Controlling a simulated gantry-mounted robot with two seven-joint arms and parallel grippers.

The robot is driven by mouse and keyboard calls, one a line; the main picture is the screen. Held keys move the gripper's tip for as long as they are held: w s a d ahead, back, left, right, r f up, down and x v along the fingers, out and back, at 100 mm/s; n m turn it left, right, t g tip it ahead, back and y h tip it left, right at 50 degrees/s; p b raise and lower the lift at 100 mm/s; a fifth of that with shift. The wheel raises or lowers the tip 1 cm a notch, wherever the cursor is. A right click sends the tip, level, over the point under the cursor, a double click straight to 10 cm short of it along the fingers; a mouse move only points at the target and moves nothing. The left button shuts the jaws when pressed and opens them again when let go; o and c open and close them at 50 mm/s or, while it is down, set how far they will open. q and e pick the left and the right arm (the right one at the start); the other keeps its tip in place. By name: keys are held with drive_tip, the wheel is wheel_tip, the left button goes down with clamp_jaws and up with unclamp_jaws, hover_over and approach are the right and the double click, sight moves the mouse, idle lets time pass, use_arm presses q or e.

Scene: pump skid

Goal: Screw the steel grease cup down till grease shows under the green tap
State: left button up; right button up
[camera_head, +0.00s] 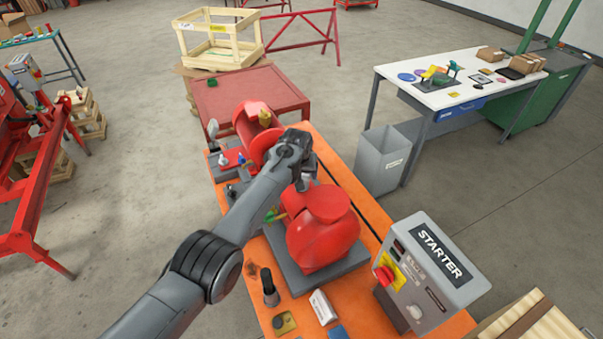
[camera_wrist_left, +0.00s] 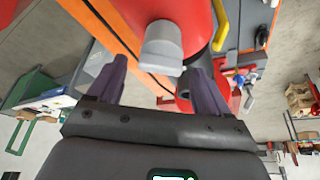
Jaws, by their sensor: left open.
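My left gripper (camera_head: 308,178) is over the red pump, between the two red housings. In the left wrist view its two dark fingers (camera_wrist_left: 154,80) stand apart. A grey metal cup (camera_wrist_left: 162,45), which looks like the steel grease cup, sits between and just beyond them; I cannot tell if either finger touches it. In the head view my gripper and arm hide most of that spot. The green tap (camera_head: 270,215) shows small beside the red pump casing (camera_head: 323,228), left of it. I cannot make out any grease. My right gripper is in neither view.
The pump stands on an orange bench (camera_head: 350,300). A grey STARTER box (camera_head: 430,270) stands at its front right, with a small white box (camera_head: 322,307) nearby. A grey bin (camera_head: 383,160) and a white-topped table (camera_head: 440,92) stand to the right.

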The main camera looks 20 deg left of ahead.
use_arm(q)
drive_tip(key=shift+f, duration=0.1)
drive_tip(key=shift+c, duration=0.4)
drive_tip(key=c, duration=1)
drive_tip(key=shift+o, duration=0.2)
drive_tip(key=shift+m, duration=0.3)
